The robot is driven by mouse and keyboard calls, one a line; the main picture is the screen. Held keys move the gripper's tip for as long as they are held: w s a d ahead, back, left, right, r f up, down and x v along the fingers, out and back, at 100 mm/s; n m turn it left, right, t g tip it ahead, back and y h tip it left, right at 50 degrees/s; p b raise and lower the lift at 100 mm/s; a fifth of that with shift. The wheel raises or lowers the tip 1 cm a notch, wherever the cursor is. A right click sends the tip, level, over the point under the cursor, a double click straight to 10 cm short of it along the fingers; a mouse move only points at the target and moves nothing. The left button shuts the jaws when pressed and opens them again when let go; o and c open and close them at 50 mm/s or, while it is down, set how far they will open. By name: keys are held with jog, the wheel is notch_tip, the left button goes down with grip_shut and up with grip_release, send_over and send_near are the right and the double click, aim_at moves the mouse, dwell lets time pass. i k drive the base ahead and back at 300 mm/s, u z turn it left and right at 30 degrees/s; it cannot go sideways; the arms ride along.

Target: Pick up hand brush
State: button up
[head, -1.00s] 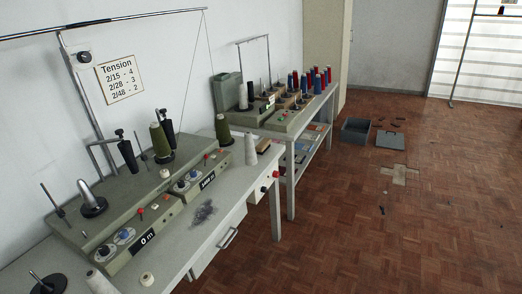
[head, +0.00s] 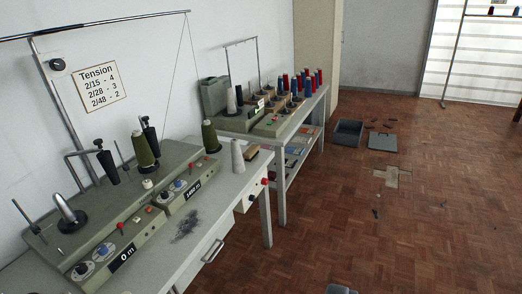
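A small brown block-like thing (head: 251,153) with a darker underside lies on the grey bench (head: 215,215), just behind the white thread cone (head: 237,160) near the bench's right end. It looks like the hand brush, but it is small and partly hidden by the cone. I cannot make out bristles. My gripper is not clearly in view. Only a small grey piece shows at the bottom edge, and I cannot tell what it is.
Winding machines with olive and white cones stand along the bench. A second table (head: 305,103) with red and blue cones stands beyond. A grey bin (head: 347,133) and its flat grey lid-like piece (head: 382,141) are on the parquet floor. The floor to the right is mostly clear.

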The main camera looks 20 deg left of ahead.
aim_at(252, 151)
jog(key=z, duration=0.15)
jog(key=i, duration=2.45)
jog(key=u, duration=0.7)
jog(key=i, duration=1.15)
jog(key=u, duration=0.5)
